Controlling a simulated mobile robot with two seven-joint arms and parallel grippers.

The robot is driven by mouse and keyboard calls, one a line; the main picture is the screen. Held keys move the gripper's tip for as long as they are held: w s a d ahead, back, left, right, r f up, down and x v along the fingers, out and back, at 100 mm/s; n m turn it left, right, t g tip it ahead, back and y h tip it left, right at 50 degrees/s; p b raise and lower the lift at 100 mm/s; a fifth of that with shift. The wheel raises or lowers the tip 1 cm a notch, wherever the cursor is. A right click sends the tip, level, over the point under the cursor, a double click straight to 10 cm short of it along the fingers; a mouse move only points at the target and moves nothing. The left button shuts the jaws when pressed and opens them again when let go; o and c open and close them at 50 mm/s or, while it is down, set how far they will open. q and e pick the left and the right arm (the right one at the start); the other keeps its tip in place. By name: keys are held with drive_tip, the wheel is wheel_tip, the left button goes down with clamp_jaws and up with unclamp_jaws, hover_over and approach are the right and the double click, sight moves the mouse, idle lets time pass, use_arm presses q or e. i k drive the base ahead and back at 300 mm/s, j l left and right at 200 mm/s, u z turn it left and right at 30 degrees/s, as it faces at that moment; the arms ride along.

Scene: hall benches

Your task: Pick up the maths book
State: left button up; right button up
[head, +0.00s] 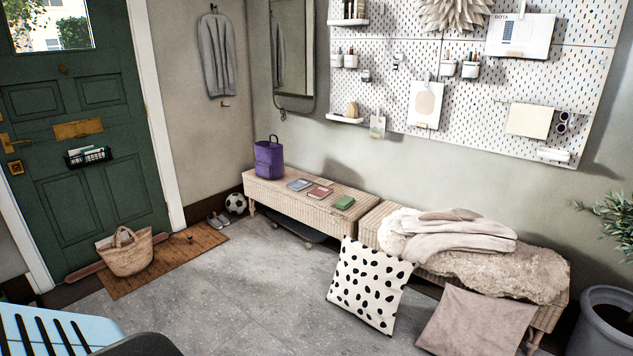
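Three books lie flat on the left wicker bench (270,200): a blue-grey book (299,184), a red book (320,192) to its right, and a green book (344,202) nearest the bench's right end. Their cover titles are too small to read, so I cannot tell which is the maths book. Neither of my grippers shows in the head view.
A purple bag (269,159) stands at the bench's left end. A skateboard (300,233) is under the bench. A spotted cushion (368,286) leans at the right bench, which holds a fleece (520,270). The grey floor (240,285) before the left bench is clear.

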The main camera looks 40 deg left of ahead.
sight(299, 184)
drive_tip(key=i+j+u, duration=0.15)
drive_tip(key=i+j, duration=0.25)
drive_tip(key=j, duration=0.15)
drive_tip(key=i+j+u, duration=0.15)
drive_tip(key=i+j, duration=0.3)
drive_tip(key=i+j+u, duration=0.15)
drive_tip(key=i+j, duration=0.3)
drive_tip(key=i+j+u, duration=0.2)
drive_tip(key=i+j, duration=0.3)
drive_tip(key=i+j+u, duration=0.15)
drive_tip(key=i+j, duration=0.2)
drive_tip(key=i, duration=0.2)
drive_tip(key=i+j+u, duration=0.15)
drive_tip(key=i, duration=0.35)
drive_tip(key=j, duration=0.1)
